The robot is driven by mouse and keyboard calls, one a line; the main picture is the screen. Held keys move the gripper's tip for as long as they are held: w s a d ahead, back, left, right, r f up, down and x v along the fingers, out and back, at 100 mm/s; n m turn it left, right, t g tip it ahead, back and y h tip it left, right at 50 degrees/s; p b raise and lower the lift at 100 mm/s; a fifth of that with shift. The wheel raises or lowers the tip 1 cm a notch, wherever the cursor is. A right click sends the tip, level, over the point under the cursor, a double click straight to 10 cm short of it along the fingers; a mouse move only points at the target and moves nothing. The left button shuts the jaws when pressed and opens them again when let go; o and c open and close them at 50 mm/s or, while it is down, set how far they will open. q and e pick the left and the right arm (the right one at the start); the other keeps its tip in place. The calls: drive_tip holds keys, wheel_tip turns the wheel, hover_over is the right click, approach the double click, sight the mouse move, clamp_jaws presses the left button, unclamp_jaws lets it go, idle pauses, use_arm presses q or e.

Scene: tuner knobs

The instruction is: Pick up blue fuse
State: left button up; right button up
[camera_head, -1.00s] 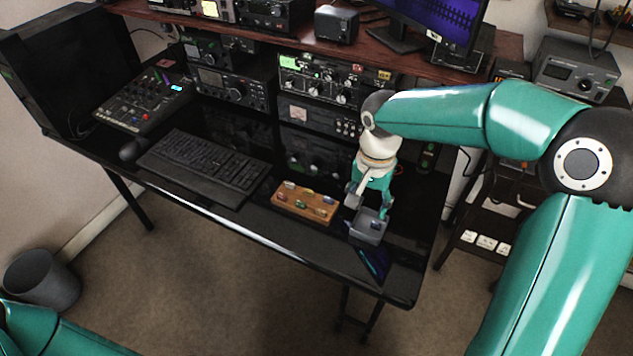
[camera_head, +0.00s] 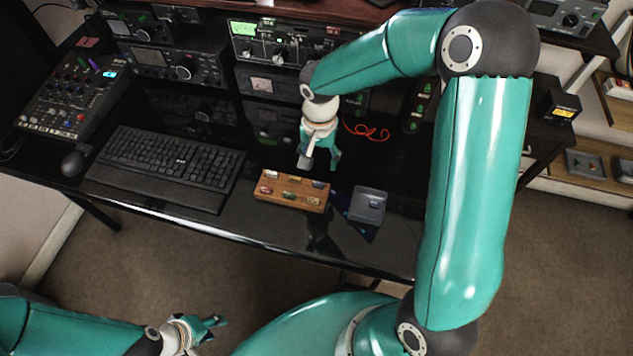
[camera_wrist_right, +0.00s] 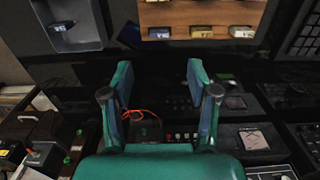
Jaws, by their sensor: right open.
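My right gripper (camera_head: 320,166) is open and empty above the desk, just behind the wooden fuse block (camera_head: 262,192). Its spread fingers also show in the right wrist view (camera_wrist_right: 158,82). The block holds several small coloured fuses in two rows. A bluish fuse (camera_head: 318,184) sits at the block's back right corner and shows in the right wrist view (camera_wrist_right: 158,32). A grey tray (camera_head: 366,214) right of the block holds one small dark bluish fuse (camera_head: 375,204). My left gripper (camera_head: 207,328) appears open and empty, low in front of the desk.
A keyboard (camera_head: 165,165) lies left of the block, with a mouse (camera_head: 73,163) beyond it. Radio units (camera_head: 270,85) stand behind my right gripper. A red cable (camera_head: 368,131) lies right of it. The desk's front edge is close to the block and tray.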

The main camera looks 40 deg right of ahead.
sight(318, 182)
wheel_tip(318, 182, down, 3)
drive_tip(key=shift+s+f, duration=0.1)
drive_tip(key=shift+f, duration=0.05)
drive_tip(key=shift+s+a+f+p, duration=0.15)
drive_tip(key=shift+f+p, duration=0.2)
drive_tip(key=shift+f, duration=1)
drive_tip(key=shift+a+f+p, duration=0.15)
drive_tip(key=shift+f+p, duration=0.15)
drive_tip(key=shift+f, duration=1.05)
drive_tip(key=c, duration=0.8)
